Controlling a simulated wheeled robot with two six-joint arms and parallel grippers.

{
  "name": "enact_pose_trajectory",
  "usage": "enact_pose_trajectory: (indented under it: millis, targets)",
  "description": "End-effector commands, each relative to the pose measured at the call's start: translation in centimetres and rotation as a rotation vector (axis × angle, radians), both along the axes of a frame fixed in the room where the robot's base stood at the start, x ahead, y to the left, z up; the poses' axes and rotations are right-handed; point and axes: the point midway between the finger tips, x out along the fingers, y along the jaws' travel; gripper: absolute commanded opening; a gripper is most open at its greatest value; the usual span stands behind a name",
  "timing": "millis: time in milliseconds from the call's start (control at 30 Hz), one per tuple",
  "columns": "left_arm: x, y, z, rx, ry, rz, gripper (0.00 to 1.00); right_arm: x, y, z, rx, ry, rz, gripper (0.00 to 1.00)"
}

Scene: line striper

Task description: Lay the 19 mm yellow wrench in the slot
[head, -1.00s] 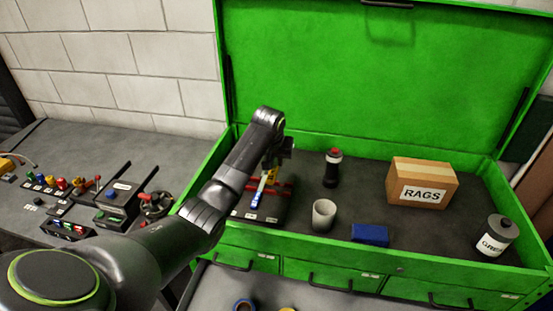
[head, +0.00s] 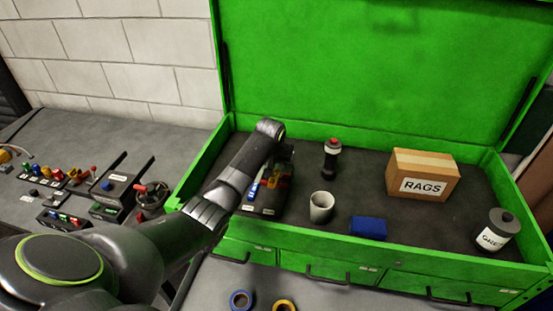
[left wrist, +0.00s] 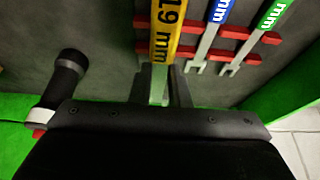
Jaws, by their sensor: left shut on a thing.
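The yellow wrench (left wrist: 167,25), marked 19 mm, is held between the fingers of my left gripper (left wrist: 158,82), which is shut on it. In the left wrist view it lies across the red holder rails (left wrist: 190,28), between their left and right stubs. I cannot tell whether it is seated in the slot or just above it. A blue wrench (left wrist: 215,25) and a green wrench (left wrist: 262,25) lie in the rails to its right. In the head view my left gripper (head: 279,168) is over the dark wrench rack (head: 265,209), partly hiding it. My right gripper is not in view.
Inside the green chest (head: 225,165) stand a dark bottle with a red cap (head: 331,158), a grey cup (head: 321,207), a blue block (head: 368,228), a RAGS box (head: 423,175) and a canister (head: 496,232). Tape rolls (head: 241,300) lie in front. A control bench (head: 60,150) is at left.

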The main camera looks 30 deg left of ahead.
Motion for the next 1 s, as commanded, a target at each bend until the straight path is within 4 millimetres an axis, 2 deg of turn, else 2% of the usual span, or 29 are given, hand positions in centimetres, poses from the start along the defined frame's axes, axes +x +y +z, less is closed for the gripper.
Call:
enact_pose_trajectory:
  millis: [367, 600, 1000]
  targets:
    - [0.0, 0.0, -2.8, 0.000, 0.000, 0.000, 0.00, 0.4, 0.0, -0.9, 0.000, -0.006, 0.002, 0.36]
    - [0.0, 0.0, -5.1, 0.001, -0.002, 0.000, 0.00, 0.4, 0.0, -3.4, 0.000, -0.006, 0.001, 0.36]
    - [0.0, 0.0, -5.5, 0.001, -0.002, 0.000, 0.00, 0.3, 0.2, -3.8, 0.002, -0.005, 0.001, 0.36]
